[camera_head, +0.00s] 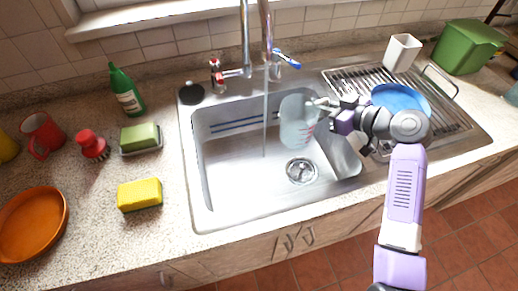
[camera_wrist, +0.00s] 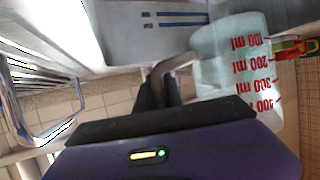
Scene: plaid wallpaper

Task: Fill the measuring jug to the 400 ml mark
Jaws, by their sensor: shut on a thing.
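The clear measuring jug (camera_head: 297,122) is over the right half of the sink basin, to the right of the falling water. My gripper (camera_head: 322,103) is shut on its handle from the right. In the wrist view the gripper (camera_wrist: 162,92) grips the grey handle, and the jug (camera_wrist: 222,55) appears upside down with red marks from 100 to 400 ml. Its lower part looks pale blue; I cannot tell the exact level. The tap (camera_head: 246,45) is running, and a thin stream (camera_head: 265,120) falls into the basin beside the jug, apart from it.
The steel sink (camera_head: 225,180) has a drain (camera_head: 301,171). Red (camera_head: 216,75) and blue (camera_head: 287,59) tap handles flank the spout. A blue plate (camera_head: 402,98) is on the drainer at right. A yellow sponge (camera_head: 140,194) and green bottle (camera_head: 127,92) stand left.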

